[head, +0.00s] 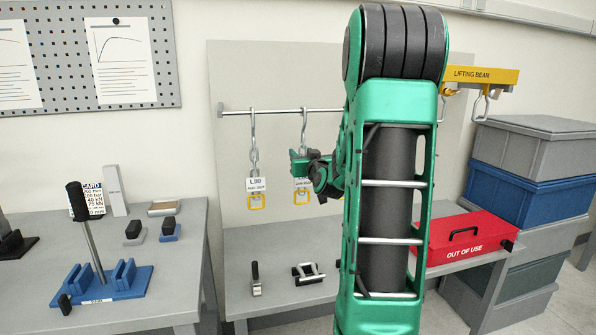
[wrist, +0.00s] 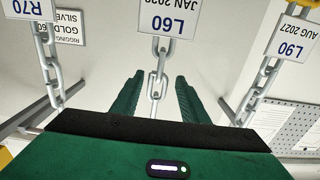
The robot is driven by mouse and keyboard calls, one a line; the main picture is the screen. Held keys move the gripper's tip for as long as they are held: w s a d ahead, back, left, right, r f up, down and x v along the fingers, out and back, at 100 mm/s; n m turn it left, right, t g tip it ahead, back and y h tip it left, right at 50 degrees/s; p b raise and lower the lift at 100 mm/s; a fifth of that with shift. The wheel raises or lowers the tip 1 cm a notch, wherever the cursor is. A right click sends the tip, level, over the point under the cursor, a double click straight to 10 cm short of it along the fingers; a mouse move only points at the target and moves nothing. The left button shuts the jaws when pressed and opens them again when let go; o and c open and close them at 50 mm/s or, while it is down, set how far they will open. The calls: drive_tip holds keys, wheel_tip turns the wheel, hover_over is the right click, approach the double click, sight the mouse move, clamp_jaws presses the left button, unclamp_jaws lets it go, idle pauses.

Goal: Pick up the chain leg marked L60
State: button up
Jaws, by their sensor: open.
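The chain leg marked L60 hangs in the middle of the wrist view, with its white tag (wrist: 168,20) and its chain (wrist: 154,85). In that view the chain runs in the gap between the two green fingers of my gripper (wrist: 157,95). The fingers are apart and not closed on it. In the head view my gripper (head: 306,165) is at the second chain leg from the left (head: 303,195), hiding part of its chain and tag. Its hook (head: 304,118) is on the rail, and a yellow end hangs below the tag.
Chain leg L90 (head: 254,186) hangs close on the left; its tag (wrist: 291,42) is at right in the wrist view. Another leg, R70 (wrist: 45,50), hangs on the other side. The rail (head: 278,111) runs above. A lifting beam (head: 478,75) and red box (head: 470,238) stand right.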

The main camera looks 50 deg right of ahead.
drive_tip(key=x, duration=0.5)
clamp_jaws()
drive_tip(key=shift+r, duration=0.15)
idle(1.3)
